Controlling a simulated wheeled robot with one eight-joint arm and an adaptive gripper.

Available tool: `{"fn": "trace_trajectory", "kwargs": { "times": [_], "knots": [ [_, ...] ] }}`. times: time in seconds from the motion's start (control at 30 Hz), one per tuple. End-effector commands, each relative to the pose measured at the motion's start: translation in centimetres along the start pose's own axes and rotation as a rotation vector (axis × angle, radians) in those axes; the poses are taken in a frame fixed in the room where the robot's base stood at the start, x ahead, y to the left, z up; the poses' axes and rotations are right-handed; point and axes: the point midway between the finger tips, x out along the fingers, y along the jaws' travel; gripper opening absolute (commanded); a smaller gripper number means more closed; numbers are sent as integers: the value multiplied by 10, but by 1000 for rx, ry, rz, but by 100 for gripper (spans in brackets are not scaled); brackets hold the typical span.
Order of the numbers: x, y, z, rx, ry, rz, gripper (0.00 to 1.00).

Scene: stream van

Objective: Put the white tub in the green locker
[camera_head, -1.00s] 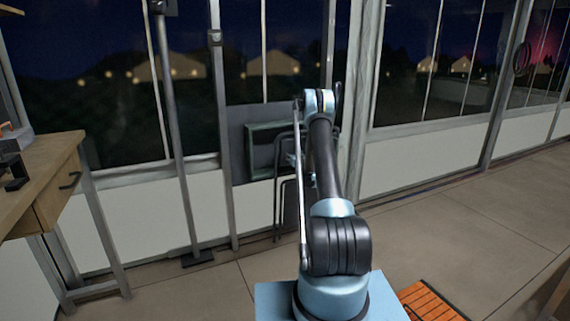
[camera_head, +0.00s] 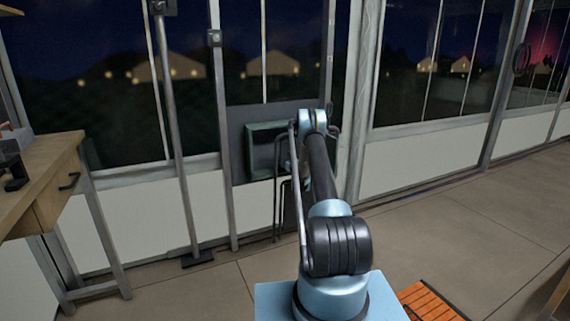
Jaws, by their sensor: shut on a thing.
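The green locker (camera_head: 252,152) is a dark green box frame on a grey panel against the window wall, in the middle of the head view. Its front looks open. The far end of my arm stands just in front of its right side and covers part of it. My gripper is not clearly visible; the arm hides that area. I do not see the white tub.
A wooden workbench (camera_head: 50,172) with a drawer and items on top stands at the left. A grey post (camera_head: 174,130) rises left of the locker. An orange slatted mat (camera_head: 430,300) lies at the lower right. Floor is open to the right.

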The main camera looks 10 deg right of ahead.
Motion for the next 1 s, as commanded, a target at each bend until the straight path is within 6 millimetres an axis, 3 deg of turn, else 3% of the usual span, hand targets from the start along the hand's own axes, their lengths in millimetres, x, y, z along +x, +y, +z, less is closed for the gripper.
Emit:
{"fn": "trace_trajectory", "kwargs": {
  "times": [0.13,0.47,0.5,0.57,1.0],
  "knots": [
    [3,0,-15,0,0,0,31],
    [4,1,-17,0,0,0,31],
    [4,1,-18,0,0,0,67],
    [4,1,-17,0,0,0,80],
    [3,1,-16,0,0,0,82]
  ]
}}
